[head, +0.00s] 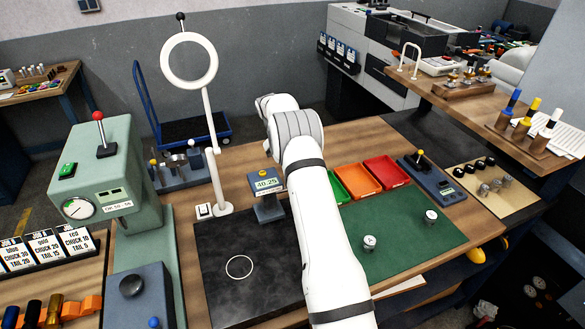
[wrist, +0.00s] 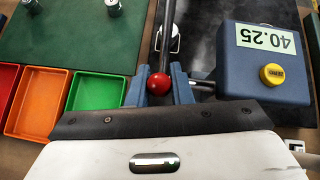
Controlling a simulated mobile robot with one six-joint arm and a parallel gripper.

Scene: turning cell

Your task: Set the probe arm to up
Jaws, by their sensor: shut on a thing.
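The gauge (head: 266,184) is a blue box with a 40.25 display and a yellow button. It also shows upside down in the wrist view (wrist: 262,62). Its probe arm is a dark rod (wrist: 167,30) with a red ball (wrist: 159,84) at its near end. A short shaft joins it from the box side. My gripper (wrist: 159,90) has its blue fingers on both sides of the red ball, shut on it. A silver cylinder (wrist: 174,44) stands partly behind the rod. In the head view my arm hides the gripper, the ball and the rod.
Green (head: 334,183), orange (head: 359,179) and red (head: 386,171) trays lie right of my arm. Two metal parts (head: 369,243) stand on the green mat (head: 405,265). A ring magnifier (head: 190,61) rises left of the gauge. The dark slab (head: 225,300) has open room.

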